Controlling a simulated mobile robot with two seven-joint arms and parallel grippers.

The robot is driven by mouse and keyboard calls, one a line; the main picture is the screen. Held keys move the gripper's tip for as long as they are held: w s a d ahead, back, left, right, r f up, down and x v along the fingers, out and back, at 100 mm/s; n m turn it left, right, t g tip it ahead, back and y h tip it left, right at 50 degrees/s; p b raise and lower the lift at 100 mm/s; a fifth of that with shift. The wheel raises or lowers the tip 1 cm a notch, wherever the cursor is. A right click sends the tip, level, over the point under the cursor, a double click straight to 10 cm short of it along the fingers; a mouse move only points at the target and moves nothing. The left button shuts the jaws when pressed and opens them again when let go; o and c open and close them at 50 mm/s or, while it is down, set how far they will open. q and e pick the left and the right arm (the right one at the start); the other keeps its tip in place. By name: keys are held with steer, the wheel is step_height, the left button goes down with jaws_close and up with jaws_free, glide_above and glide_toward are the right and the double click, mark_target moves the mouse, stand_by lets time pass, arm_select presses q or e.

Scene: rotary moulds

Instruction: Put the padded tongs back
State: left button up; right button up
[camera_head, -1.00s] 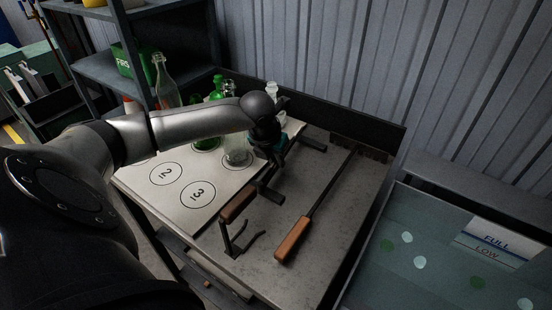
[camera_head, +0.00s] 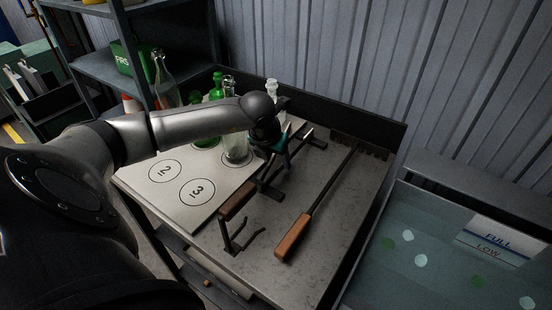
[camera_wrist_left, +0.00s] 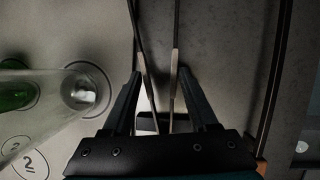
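The padded tongs show in the left wrist view (camera_wrist_left: 174,65) as two thin arms with pale sections, running to the top edge. They lie between the fingers of my left gripper (camera_wrist_left: 160,72). The fingers are apart, with a narrow gap visible on each side of the tongs. In the head view my left gripper (camera_head: 281,152) is over the metal table, above a dark stand (camera_head: 270,191) with crossbars. The arm and gripper hide most of the tongs there. My right gripper is in neither view.
A wooden-handled long tool (camera_head: 293,238) lies right of the stand. A brown wooden piece (camera_head: 237,203) and dark hooks are in front. Clear (camera_head: 236,148) and green bottles stand close left on a numbered board (camera_head: 205,222). A water tank (camera_head: 400,285) is right.

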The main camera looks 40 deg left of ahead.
arm_select(q)
steer(key=o, duration=0.4)
steer(key=v, duration=1.5)
steer(key=shift+r+p, duration=0.1)
steer(key=shift+p, duration=0.25)
